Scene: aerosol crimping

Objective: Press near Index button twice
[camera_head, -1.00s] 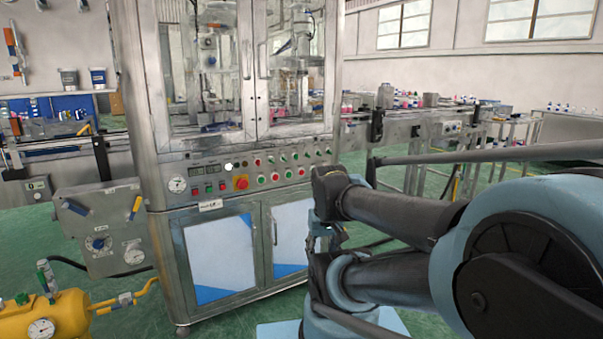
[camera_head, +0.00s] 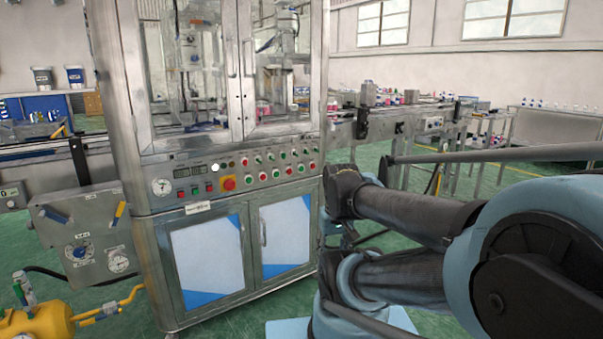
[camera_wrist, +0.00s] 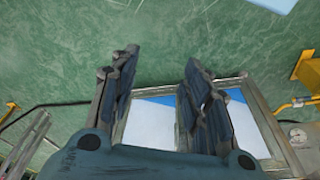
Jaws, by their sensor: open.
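The crimping machine's control panel (camera_head: 237,171) runs across the steel cabinet in the head view. It carries rows of small red and green buttons, a white round button (camera_head: 215,168), a red knob on a yellow plate (camera_head: 228,182) and a gauge (camera_head: 162,187). The button labels are too small to read, so I cannot tell which is Index. In the wrist view my gripper (camera_wrist: 155,85) is open and empty, with its two fingers apart above the green floor and the cabinet's lower doors (camera_wrist: 150,122). In the head view my folded arm hides the gripper's fingertips.
A yellow tank (camera_head: 40,324) with a gauge and pipes stands at the lower left. A grey side box with dials (camera_head: 85,240) adjoins the cabinet. A conveyor (camera_head: 400,118) with bottles runs at the right. Green floor is open in front of the cabinet.

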